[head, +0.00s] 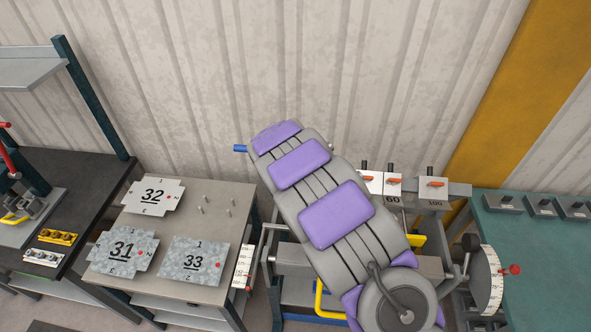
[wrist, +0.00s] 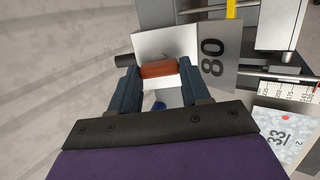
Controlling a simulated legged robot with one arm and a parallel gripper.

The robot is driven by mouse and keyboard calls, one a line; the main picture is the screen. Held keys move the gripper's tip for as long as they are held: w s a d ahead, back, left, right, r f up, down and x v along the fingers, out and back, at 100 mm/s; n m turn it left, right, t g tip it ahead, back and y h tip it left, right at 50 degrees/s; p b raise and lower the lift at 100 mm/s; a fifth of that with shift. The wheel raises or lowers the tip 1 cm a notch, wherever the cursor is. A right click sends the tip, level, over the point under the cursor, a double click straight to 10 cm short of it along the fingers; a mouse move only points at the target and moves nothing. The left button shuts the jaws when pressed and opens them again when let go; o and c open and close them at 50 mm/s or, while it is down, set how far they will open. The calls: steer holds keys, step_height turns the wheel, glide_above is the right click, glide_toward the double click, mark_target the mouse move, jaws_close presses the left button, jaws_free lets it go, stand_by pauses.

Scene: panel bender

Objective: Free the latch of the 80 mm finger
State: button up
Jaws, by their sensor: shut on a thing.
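The 80 mm finger (wrist: 211,62) shows in the wrist view as a white block with a large "80" on its face. Its latch (wrist: 158,70), an orange-red piece, lies between the two jaws of my gripper (wrist: 158,76). My gripper is shut on the latch, one blue-grey jaw on each side. In the head view my arm hides the gripper and the 80 finger.
A table (head: 190,291) at left holds flat blanks 31 (head: 122,262), 32 (head: 153,197) and 33 (head: 196,272). A dial with a red knob (head: 489,277) stands right of the bender. A green bench (head: 540,270) with dark blocks is at far right. The corrugated wall (head: 330,60) is close behind.

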steer(key=o, duration=1.1)
steer(key=shift+c, duration=0.2)
steer(key=b+v, duration=0.2)
steer(key=v, duration=1.5)
steer(key=shift+s+a, duration=0.1)
